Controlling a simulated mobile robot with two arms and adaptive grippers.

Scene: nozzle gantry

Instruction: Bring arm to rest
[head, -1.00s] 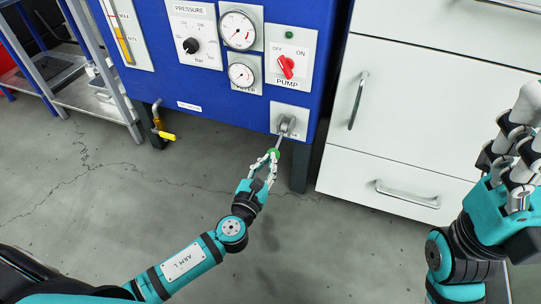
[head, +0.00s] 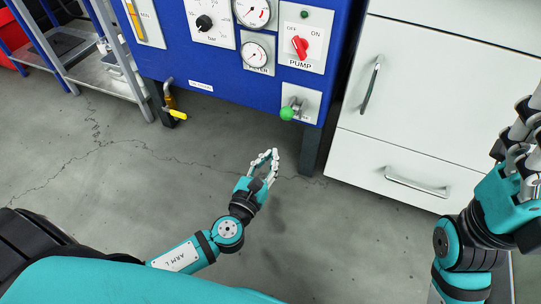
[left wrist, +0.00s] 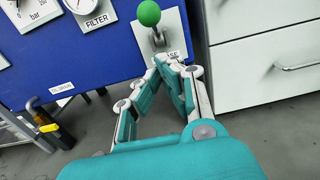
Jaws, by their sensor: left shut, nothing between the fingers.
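A lever with a green ball knob (head: 288,113) sticks out from a small plate at the panel's lower right corner. The knob also shows at the top of the left wrist view (left wrist: 149,13), beyond the fingertips (left wrist: 163,60), with a visible gap in the head view. My right gripper (head: 520,150) is partly cut off at the right edge; whether it is open or shut is unclear.
The blue panel (head: 225,75) carries gauges and a red pump switch (head: 299,47). A yellow-handled valve (head: 177,113) hangs under its left side. A white drawer cabinet (head: 430,110) stands to the right and a metal shelf (head: 110,70) to the left. The floor between is clear.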

